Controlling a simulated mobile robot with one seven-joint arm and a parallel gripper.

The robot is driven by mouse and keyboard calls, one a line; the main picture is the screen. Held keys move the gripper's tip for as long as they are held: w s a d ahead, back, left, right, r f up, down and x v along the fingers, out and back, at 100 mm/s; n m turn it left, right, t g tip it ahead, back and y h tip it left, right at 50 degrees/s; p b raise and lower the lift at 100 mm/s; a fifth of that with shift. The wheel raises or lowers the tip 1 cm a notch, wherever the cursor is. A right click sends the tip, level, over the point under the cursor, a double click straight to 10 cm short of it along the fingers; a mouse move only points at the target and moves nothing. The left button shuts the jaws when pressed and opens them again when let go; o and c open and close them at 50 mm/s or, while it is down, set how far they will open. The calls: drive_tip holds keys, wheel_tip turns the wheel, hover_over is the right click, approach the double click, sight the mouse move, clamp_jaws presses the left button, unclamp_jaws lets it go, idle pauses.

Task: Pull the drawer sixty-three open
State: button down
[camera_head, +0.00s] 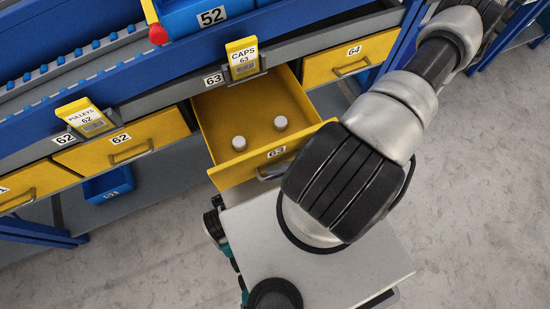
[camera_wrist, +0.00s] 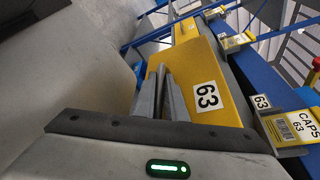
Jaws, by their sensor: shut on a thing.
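The yellow drawer 63 (camera_head: 232,174) is pulled well out of the bench, and its open inside shows in the head view. Two small pale round caps (camera_head: 239,143) (camera_head: 280,122) lie in it. Its grey handle (camera_head: 268,174) is partly hidden by my arm. In the wrist view, the drawer's front (camera_wrist: 228,108) with its 63 label faces me. My gripper (camera_wrist: 164,82) is at the front beside that label, its fingers shut on the handle, which is mostly hidden between them. In the head view my wrist covers the fingers.
Closed yellow drawers 62 (camera_head: 105,155) and 64 (camera_head: 330,66) flank it. A yellow CAPS 63 tag (camera_head: 242,60) hangs above. A blue bin (camera_head: 109,184) is below drawer 62. The grey floor (camera_head: 480,190) at right is clear.

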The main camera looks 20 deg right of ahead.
drive_tip(key=shift+s, duration=0.2)
drive_tip(key=c, duration=2.1)
unclamp_jaws()
drive_tip(key=p+v, duration=0.1)
drive_tip(key=v, duration=1.6)
drive_tip(key=shift+s+d+r+p, duration=0.1)
drive_tip(key=shift+d+p, duration=0.15)
drive_tip(key=shift+p, duration=0.05)
